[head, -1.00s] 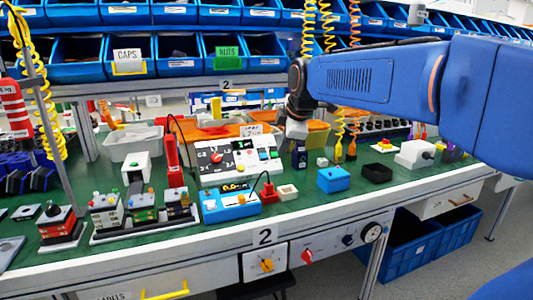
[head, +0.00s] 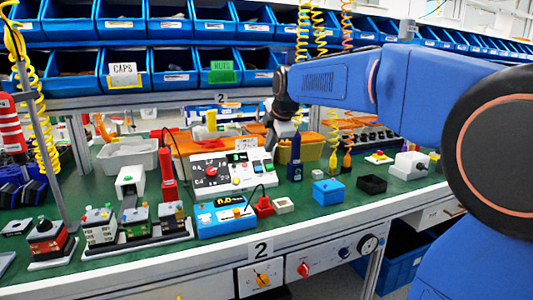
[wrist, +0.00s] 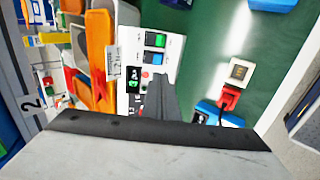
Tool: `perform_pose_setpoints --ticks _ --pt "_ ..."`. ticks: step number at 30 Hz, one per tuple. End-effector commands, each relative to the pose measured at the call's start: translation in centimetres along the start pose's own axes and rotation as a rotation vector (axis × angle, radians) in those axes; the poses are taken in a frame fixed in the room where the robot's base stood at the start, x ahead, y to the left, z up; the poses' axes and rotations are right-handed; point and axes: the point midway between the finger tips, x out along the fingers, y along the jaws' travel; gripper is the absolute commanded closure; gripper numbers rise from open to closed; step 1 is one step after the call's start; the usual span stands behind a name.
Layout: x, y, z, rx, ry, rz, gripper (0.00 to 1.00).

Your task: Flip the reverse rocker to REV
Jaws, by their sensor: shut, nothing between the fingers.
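The white control panel (head: 227,163) stands on the green bench in the head view. In the wrist view, the panel (wrist: 136,42) shows two dark rockers side by side, one with a green part (wrist: 155,40) and one with a blue part (wrist: 153,59). Their labels are too small to read, so I cannot tell which is the reverse rocker. My gripper (head: 271,144) is shut and empty, near the panel's back right corner. In the wrist view its dark fingers (wrist: 161,82) overlap part of the panel; contact cannot be told.
A blue instrument (head: 225,217) and a red plug (head: 263,207) sit in front of the panel. A dark blue bottle-like item (head: 295,158) stands right of it. Orange bins (head: 313,148) are behind. A blue box (head: 328,191) lies further right.

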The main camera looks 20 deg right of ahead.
Motion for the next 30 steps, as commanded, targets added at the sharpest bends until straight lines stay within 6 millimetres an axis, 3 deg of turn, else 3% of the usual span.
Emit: perform_pose_setpoints --ticks 18,24,30 --pt "10.4 -0.1 0.0 0.001 0.000 -0.003 1.00" --pt "12.3 -0.1 0.0 0.001 0.000 -0.001 1.00" --pt "12.8 0.0 0.0 0.000 0.000 -0.001 1.00"
